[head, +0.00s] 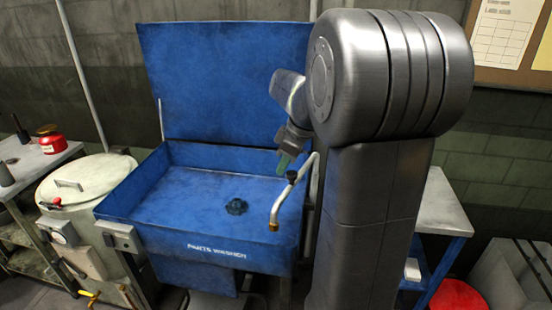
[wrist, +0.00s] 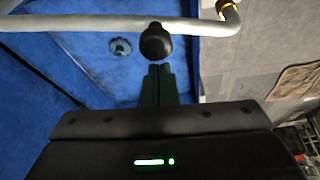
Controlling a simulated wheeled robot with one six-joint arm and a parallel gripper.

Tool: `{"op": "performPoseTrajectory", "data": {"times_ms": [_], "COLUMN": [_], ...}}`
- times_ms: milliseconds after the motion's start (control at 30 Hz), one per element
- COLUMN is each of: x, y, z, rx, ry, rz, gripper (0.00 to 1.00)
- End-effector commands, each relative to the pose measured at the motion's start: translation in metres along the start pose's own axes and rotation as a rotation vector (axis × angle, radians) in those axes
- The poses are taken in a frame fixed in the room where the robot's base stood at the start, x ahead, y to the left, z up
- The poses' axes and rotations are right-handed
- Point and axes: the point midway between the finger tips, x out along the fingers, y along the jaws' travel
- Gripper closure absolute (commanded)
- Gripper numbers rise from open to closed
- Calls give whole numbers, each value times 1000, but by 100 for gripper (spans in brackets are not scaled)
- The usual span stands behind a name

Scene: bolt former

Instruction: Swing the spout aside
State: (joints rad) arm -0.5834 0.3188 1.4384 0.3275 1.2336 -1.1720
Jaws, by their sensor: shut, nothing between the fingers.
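The spout (head: 279,205) is a thin grey pipe with a brass tip, at the right side of the blue parts washer (head: 190,197). Its outlet end hangs near the washer's front right edge. A black knob (head: 292,176) sits on the pipe. In the wrist view the spout (wrist: 110,23) runs across the top, with the black knob (wrist: 155,41) in the middle and the brass tip at upper right. My gripper (wrist: 158,72) is shut and empty, its green fingertips just below the knob in that view. In the head view my gripper (head: 284,162) is close by the knob; I cannot tell whether they touch.
The washer's blue lid (head: 225,80) stands open behind the basin. A dark round drain piece (head: 236,207) lies on the basin floor. A white drum-like machine (head: 85,180) stands at left. A white-topped table (head: 442,205) and a red round thing (head: 458,295) are at right.

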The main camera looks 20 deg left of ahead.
Motion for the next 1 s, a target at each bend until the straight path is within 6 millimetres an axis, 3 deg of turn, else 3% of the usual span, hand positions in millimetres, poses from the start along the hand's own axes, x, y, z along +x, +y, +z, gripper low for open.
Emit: {"op": "performPoseTrajectory", "data": {"times_ms": [433,800,1000], "x": [-2,-19,-23], "y": [0,-6,-6], "z": [6,53,64], "rx": [-16,-200,-203], "ry": [-1,-1,-1], "rz": [-5,-72,-73], "gripper": [100,100,100]}}
